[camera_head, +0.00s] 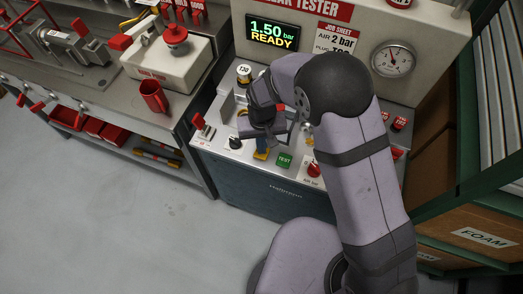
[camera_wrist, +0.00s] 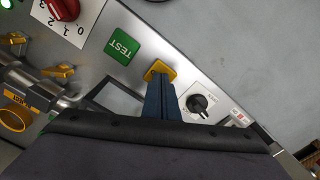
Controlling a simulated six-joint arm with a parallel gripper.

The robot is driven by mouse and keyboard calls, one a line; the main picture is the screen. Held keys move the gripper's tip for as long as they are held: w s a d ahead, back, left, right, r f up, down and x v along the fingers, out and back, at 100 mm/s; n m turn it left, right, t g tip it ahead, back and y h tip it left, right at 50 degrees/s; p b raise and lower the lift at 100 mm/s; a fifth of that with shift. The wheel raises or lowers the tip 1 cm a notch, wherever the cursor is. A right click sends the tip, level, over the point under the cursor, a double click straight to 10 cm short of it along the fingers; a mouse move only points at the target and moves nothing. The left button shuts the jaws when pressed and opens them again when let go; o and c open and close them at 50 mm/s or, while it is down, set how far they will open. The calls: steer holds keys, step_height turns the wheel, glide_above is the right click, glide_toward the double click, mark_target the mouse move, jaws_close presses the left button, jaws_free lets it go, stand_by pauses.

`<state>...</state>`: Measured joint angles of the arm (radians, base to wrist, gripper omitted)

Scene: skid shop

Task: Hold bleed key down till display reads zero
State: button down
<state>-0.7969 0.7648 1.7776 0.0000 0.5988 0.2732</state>
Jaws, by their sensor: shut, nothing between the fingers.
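The display (camera_head: 272,33) on the tester's back panel reads 1.50 bar READY. A yellow key (camera_head: 261,155), which I take to be the bleed key, sits on the tester's sloped deck beside the green TEST key (camera_head: 284,160). In the wrist view, the yellow key (camera_wrist: 160,69) is just past my blue fingertips, with the green TEST key (camera_wrist: 122,46) to its left. My gripper (camera_head: 262,146) is shut and empty, pointing down at the yellow key. The fingers hide part of the key, and I cannot tell whether they touch it or whether it is pressed.
A black rotary knob (camera_wrist: 197,103) is close to the right of the fingers in the wrist view. A red knob (camera_head: 313,170) stands right of TEST. A round gauge (camera_head: 393,60) is on the back panel.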

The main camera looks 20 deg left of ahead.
steer(key=shift+f+b, duration=0.3)
steer(key=shift+f, duration=0.2)
steer(key=shift+r, duration=0.1)
stand_by(2.1)
step_height(320, 180, up, 8)
steer(key=p, duration=0.6)
stand_by(0.3)
stand_by(0.4)
